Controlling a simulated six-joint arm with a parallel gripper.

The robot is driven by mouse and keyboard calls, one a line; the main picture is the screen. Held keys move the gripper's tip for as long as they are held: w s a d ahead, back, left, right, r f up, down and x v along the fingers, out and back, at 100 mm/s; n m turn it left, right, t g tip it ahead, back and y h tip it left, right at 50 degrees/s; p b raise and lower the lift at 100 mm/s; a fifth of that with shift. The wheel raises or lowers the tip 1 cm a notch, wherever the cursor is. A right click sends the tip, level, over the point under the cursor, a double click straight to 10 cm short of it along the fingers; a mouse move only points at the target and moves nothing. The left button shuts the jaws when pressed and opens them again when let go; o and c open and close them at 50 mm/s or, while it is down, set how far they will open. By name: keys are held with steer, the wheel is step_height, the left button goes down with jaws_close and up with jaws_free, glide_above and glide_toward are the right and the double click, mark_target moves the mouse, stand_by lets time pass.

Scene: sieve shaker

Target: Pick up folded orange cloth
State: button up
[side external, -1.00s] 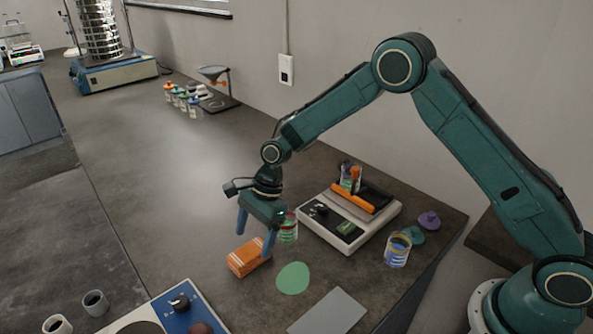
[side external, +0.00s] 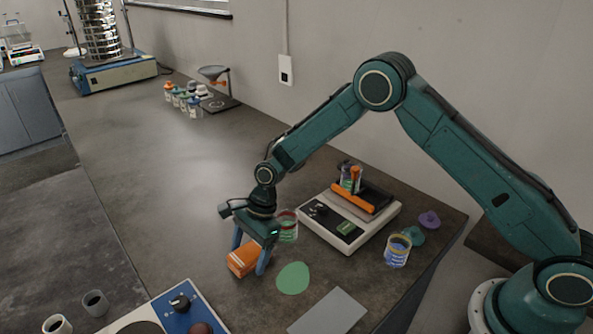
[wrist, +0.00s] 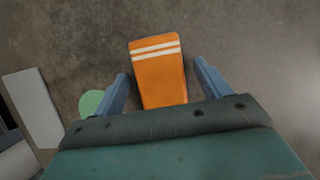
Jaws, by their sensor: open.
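The folded orange cloth (side external: 241,258) lies on the dark bench top, below my gripper. In the wrist view the cloth (wrist: 159,75) is a flat orange block with two white stripes near its far end, and it sits between my two blue fingers. My gripper (side external: 249,257) is open and lowered around the cloth, one finger on each side. In the wrist view gaps show between the cloth and both fingers of my gripper (wrist: 161,88). The near end of the cloth is hidden behind the gripper body.
A green disc (side external: 293,278) and a grey plate (side external: 328,312) lie flat beside the cloth. A jar with red and green (side external: 288,228) stands close behind my gripper. A white balance (side external: 349,222) and a blue-labelled jar (side external: 397,251) are to the right.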

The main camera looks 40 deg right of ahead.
mark_target(256, 251)
steer(key=shift+f, duration=0.2)
stand_by(0.3)
steer(key=c, duration=1)
steer(key=shift+r, duration=0.1)
steer(key=shift+c, duration=0.2)
steer(key=shift+r, duration=5.1)
steer(key=shift+s+d+f, duration=0.15)
steer(key=shift+s+d, duration=0.4)
steer(key=shift+d, duration=0.05)
steer(key=s+d+f, duration=0.2)
steer(key=s+d, duration=0.5)
steer(key=s, duration=0.3)
steer(key=shift+s+d, duration=0.3)
steer(key=shift+d, duration=0.1)
